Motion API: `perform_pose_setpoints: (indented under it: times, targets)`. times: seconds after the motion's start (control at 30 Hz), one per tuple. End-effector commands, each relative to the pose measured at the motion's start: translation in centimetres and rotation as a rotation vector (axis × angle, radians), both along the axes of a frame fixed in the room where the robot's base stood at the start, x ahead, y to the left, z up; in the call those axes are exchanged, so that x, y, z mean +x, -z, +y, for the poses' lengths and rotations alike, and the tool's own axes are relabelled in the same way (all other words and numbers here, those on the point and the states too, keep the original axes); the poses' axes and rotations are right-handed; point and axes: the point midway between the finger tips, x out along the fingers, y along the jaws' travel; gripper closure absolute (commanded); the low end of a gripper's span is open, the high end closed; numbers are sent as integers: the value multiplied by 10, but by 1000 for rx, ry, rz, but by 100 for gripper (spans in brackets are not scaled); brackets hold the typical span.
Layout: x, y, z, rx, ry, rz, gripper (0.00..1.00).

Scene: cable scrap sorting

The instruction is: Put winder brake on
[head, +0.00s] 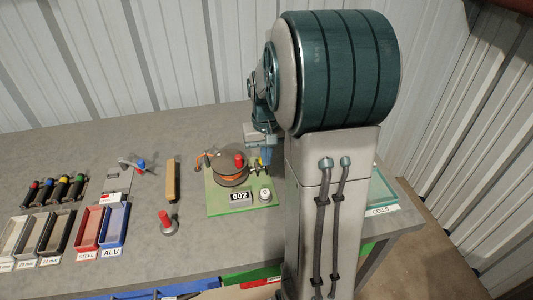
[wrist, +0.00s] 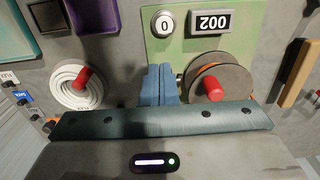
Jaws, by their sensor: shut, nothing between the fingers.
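The winder is a green board (head: 215,203) on the bench with a grey-brown reel (head: 230,169) and a red knob (head: 239,160). In the wrist view the reel (wrist: 236,75) and red knob (wrist: 212,91) are just right of my fingers. My gripper (head: 266,160) is at the board's right side, its blue fingers (wrist: 162,72) shut together and empty. A small yellow and dark part (head: 257,163) shows beside my fingers in the head view; I cannot tell whether it is the brake. My gripper and arm hide part of that area.
The board carries a 002 counter (head: 240,196) and a 0 button (head: 265,195). A white coil with a red knob (wrist: 82,78) lies left in the wrist view. A wooden block (head: 172,181) and steel and alu trays (head: 116,222) stand left.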

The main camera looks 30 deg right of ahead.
Motion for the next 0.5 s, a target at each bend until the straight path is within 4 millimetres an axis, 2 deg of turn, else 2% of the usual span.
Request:
perform_pose_setpoints:
  times: [0.03, 0.33, 0.5]
  targets:
    - [0, 10, 0, 0, 1, 1, 100]
    - [-1, 40, -1, 0, 3, 1, 100]
    - [16, 32, -6, 0, 3, 1, 100]
